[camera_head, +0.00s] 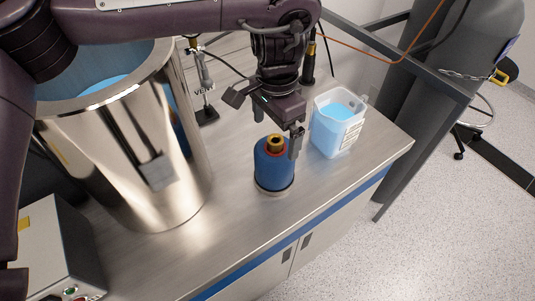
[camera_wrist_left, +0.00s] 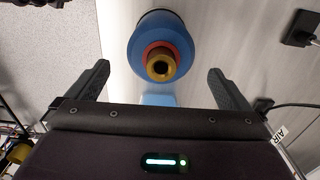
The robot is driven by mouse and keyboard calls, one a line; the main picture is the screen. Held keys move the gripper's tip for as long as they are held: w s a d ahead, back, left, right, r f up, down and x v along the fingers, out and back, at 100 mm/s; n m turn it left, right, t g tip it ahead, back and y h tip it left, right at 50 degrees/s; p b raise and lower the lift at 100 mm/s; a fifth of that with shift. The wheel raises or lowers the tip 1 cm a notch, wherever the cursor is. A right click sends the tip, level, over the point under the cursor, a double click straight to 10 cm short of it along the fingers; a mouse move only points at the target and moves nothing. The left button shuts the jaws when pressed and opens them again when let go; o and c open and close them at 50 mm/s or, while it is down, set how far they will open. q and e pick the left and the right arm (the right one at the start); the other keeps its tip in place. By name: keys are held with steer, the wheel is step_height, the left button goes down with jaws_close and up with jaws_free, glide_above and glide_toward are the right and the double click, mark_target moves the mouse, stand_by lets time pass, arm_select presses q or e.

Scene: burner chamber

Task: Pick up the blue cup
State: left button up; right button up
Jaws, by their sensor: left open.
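A blue cylinder (camera_head: 274,168) with a brass nozzle, a red ring and a pale base stands upright on the metal bench. It also shows in the left wrist view (camera_wrist_left: 160,32), at the top centre. A clear square container (camera_head: 336,127) with light blue liquid and a label stands to its right; it is the only cup-like blue thing I see on the bench. My left gripper (camera_head: 277,130) is open and points down around the top of the blue cylinder. In the left wrist view its fingers (camera_wrist_left: 161,88) are wide apart, with nothing between the tips. My right gripper is not in view.
A large shiny metal vessel (camera_head: 130,150) with blue liquid stands at the left. A control box (camera_head: 52,245) is at the lower left. Valve fittings (camera_head: 203,85) stand behind. The bench front (camera_head: 235,240) is clear.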

mark_target(275, 150)
arm_select(q)
step_height(275, 150, down, 2)
steer(key=shift+s+d, duration=0.1)
steer(key=f, duration=0.1)
steer(key=f+p, duration=0.1)
steer(key=f, duration=0.1)
steer(key=f+p, duration=0.1)
steer(key=shift+w+f, duration=0.2)
steer(key=shift+w, duration=0.05)
steer(key=shift+f, duration=0.35)
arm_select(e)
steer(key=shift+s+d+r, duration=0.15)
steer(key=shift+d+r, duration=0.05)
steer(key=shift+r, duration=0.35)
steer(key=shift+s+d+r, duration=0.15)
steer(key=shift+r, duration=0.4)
arm_select(q)
steer(key=shift+c, duration=0.3)
steer(key=c, duration=0.7)
steer(key=shift+c, duration=0.3)
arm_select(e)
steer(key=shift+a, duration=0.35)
